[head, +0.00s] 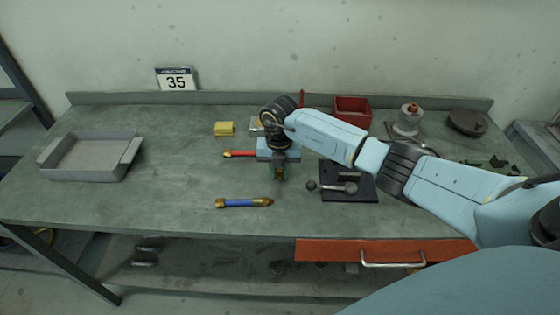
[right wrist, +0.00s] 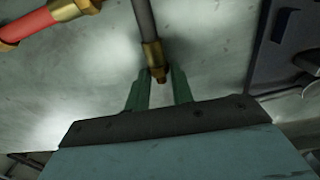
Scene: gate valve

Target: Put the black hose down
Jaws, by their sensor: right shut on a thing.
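My right gripper (head: 279,174) points down over the middle of the bench. In the right wrist view its green fingers (right wrist: 160,88) are shut on the black hose (right wrist: 144,20), near its brass end fitting. In the head view the black hose is mostly hidden by the gripper and arm. I cannot tell whether the hose touches the bench. My left gripper is out of view.
A red hose (head: 240,153) lies just left of the gripper and a blue hose (head: 243,203) nearer the front. A dark plate (head: 349,193) with a metal fitting is to the right.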

